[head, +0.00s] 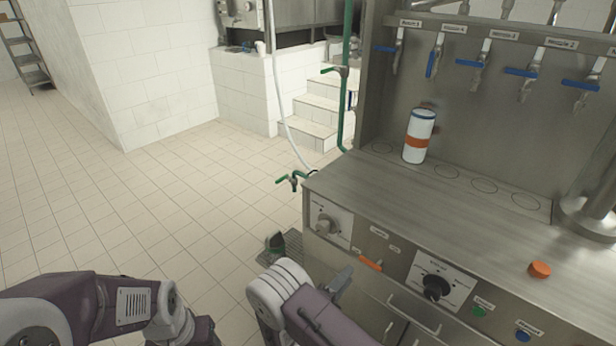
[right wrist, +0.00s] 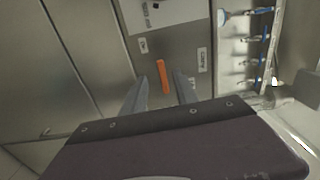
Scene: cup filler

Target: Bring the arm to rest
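My right arm (head: 318,318) reaches in from the bottom of the head view. Its gripper (head: 342,283) is partly hidden by the arm, in front of the machine's front panel. In the right wrist view the right gripper's two fingers (right wrist: 159,90) stand apart with nothing held between them. An orange switch handle (right wrist: 162,77) shows between the fingers on the panel; it is also in the head view (head: 370,263), just beyond the gripper. My left arm (head: 130,308) is folded at the lower left; its gripper is not seen.
A white cup (head: 419,128) with an orange band stands on the filler's steel counter (head: 400,185), below blue-handled taps (head: 470,63). A black knob (head: 436,288) is on the panel. The tiled floor at left is clear.

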